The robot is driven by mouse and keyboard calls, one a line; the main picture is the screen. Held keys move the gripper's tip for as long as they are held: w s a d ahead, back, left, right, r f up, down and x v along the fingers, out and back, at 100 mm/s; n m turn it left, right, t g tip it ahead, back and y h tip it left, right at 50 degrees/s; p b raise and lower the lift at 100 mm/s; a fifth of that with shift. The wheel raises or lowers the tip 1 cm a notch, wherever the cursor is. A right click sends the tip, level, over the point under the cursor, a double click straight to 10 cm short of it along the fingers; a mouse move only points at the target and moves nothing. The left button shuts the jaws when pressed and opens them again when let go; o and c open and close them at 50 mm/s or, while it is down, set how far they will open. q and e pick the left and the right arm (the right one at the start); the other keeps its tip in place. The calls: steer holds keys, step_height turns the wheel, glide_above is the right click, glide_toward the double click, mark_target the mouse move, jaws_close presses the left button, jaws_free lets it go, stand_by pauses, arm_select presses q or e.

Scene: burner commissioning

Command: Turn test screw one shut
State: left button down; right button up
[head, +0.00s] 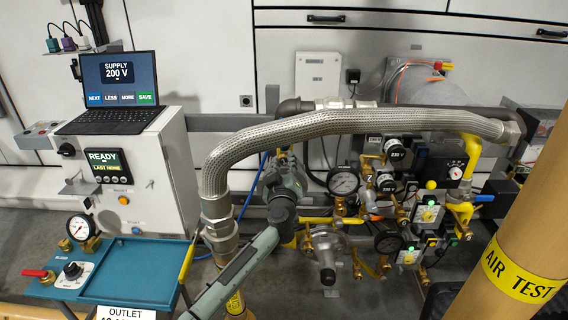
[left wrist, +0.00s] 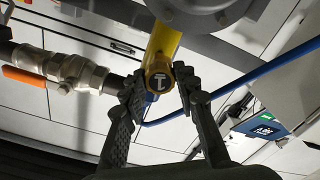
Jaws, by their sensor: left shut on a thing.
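A brass-coloured screw head marked T (left wrist: 160,80) sits at the end of a yellow pipe (left wrist: 163,42) in the left wrist view. It looks like a test screw; no number shows on it. My left gripper (left wrist: 160,76) has one finger on each side of it and is shut on it. In the head view, my left arm comes up from the bottom, and its dark wrist hides the screw and the fingertips. My right gripper does not show.
A silver braided hose (head: 340,124) arches above my left wrist. Gauges (head: 343,182) and valves crowd the right. An orange-handled valve (left wrist: 24,76) lies left of the fingers. A blue cable (left wrist: 225,90) runs right. A wooden post (head: 530,230) stands front right.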

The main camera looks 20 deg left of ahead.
arm_select(q)
steer(key=shift+m, duration=0.7)
steer(key=shift+f+m, duration=0.1)
steer(key=shift+m, duration=0.7)
steer(key=c, duration=2.3)
jaws_free()
steer(key=shift+m, duration=0.4)
steer(key=o, duration=1.2)
steer(key=shift+c, duration=0.2)
steer(key=shift+s, duration=0.1)
steer(key=v, duration=1.2)
